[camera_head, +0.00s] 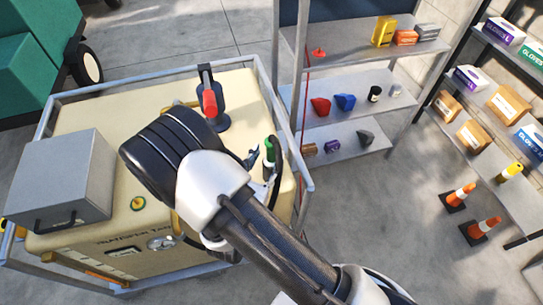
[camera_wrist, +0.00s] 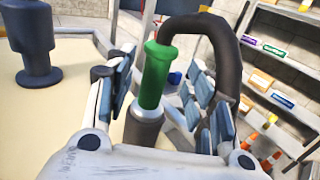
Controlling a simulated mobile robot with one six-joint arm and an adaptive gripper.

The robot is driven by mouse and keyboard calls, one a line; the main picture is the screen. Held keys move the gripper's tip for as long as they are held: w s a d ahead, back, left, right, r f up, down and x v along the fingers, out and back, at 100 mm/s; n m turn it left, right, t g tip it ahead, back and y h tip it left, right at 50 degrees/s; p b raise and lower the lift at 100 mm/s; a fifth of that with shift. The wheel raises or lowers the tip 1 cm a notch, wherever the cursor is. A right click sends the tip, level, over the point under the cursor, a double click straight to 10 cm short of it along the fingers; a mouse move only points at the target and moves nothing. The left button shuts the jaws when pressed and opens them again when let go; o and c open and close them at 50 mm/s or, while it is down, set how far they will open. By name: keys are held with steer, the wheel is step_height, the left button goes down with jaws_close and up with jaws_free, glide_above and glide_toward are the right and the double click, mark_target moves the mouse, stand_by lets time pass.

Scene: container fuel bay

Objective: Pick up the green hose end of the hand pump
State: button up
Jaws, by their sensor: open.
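The green hose end (camera_wrist: 158,72) stands upright between the two spread fingers of my gripper (camera_wrist: 157,92) in the wrist view. Its lower part meets a grey collar (camera_wrist: 142,130), and a black hose (camera_wrist: 228,60) arches behind and to the right of it. I cannot tell whether either finger touches it. My gripper is open. In the head view the green hose end (camera_head: 270,152) shows at the right side of the cream tank (camera_head: 110,110), with my gripper (camera_head: 257,158) partly hidden beside it. The hand pump (camera_head: 209,95) has a red grip and stands on the tank top.
A grey box (camera_head: 62,180) sits on the tank's left. A metal rail frame (camera_head: 150,82) surrounds the tank. Shelves (camera_head: 345,85) with small items stand behind and to the right. Floor between is clear.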

mark_target(270, 150)
steer(key=b+x, duration=0.1)
steer(key=x, duration=0.4)
steer(key=shift+a+r, duration=0.1)
steer(key=shift+r, duration=0.05)
steer(key=shift+c, duration=0.5)
jaws_close()
